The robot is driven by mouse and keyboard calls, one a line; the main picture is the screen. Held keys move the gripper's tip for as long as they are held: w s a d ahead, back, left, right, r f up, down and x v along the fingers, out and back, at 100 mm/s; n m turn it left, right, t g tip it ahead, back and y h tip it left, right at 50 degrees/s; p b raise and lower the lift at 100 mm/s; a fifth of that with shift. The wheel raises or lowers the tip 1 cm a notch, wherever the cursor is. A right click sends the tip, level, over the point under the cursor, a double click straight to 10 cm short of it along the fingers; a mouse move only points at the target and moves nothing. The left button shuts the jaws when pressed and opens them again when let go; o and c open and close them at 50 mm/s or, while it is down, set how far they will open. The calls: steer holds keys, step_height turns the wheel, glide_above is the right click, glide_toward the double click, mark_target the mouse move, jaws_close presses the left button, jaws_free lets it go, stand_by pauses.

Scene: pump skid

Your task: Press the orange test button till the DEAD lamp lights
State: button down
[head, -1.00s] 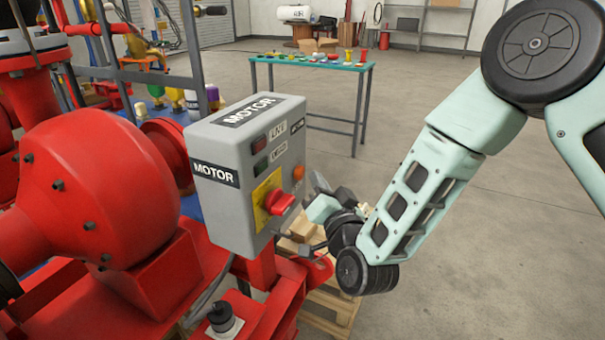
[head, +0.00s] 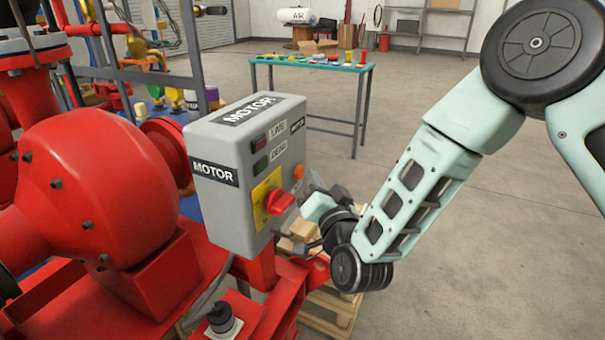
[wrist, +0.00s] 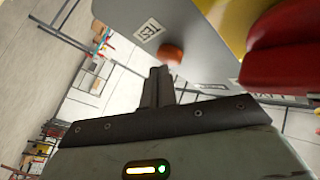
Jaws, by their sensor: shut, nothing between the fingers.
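The grey motor box (head: 215,140) carries the orange test button (head: 298,172) on its front face, right of the lamps. The DEAD lamp (head: 261,168) is dark green and looks unlit. The LIVE lamp (head: 259,143) above it is dark red and also looks unlit. My gripper (head: 309,182) is shut and empty, just in front of the box face by the button. In the wrist view the closed fingertips (wrist: 160,70) are right beside the orange button (wrist: 171,53); I cannot tell whether they touch it.
A red rotary switch (head: 280,201) on a yellow plate (head: 261,192) sticks out below the lamps, close to my gripper; it looms at the right of the wrist view (wrist: 285,50). Red pump casing (head: 90,180) fills the left. Open floor lies to the right.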

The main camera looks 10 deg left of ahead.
steer(key=shift+a+r, duration=0.25)
steer(key=shift+a, duration=0.4)
stand_by(0.8)
steer(key=shift+s+d+b, duration=0.1)
steer(key=shift+d+b, duration=0.2)
steer(key=shift+b, duration=0.1)
stand_by(0.3)
steer(key=shift+s+d+f+b, duration=0.15)
steer(key=shift+s+d, duration=0.1)
steer(key=shift+d, duration=0.6)
steer(key=shift+s+d+b, duration=0.15)
steer(key=shift+s+d, duration=0.1)
steer(key=shift+d, duration=0.65)
steer(key=shift+s+d+f+b, duration=0.15)
steer(key=shift+s+d, duration=0.1)
steer(key=shift+d, duration=0.6)
steer(key=s+a+r+n+g+p, duration=0.25)
steer(key=s+n+g+p, duration=0.3)
steer(key=s+g, duration=0.3)
steer(key=s+d+r+n+g+h+p, duration=0.2)
steer(key=s+d+r+g+h, duration=0.1)
steer(key=s+d, duration=0.5)
steer(key=s+d+r+n+g+h+p, duration=0.2)
steer(key=s+d+r+g+h, duration=0.2)
steer(key=s, duration=0.8)
steer(key=d+g, duration=0.2)
steer(key=d, duration=0.2)
steer(key=shift+s+h+p, duration=0.3)
steer(key=shift+s, duration=0.05)
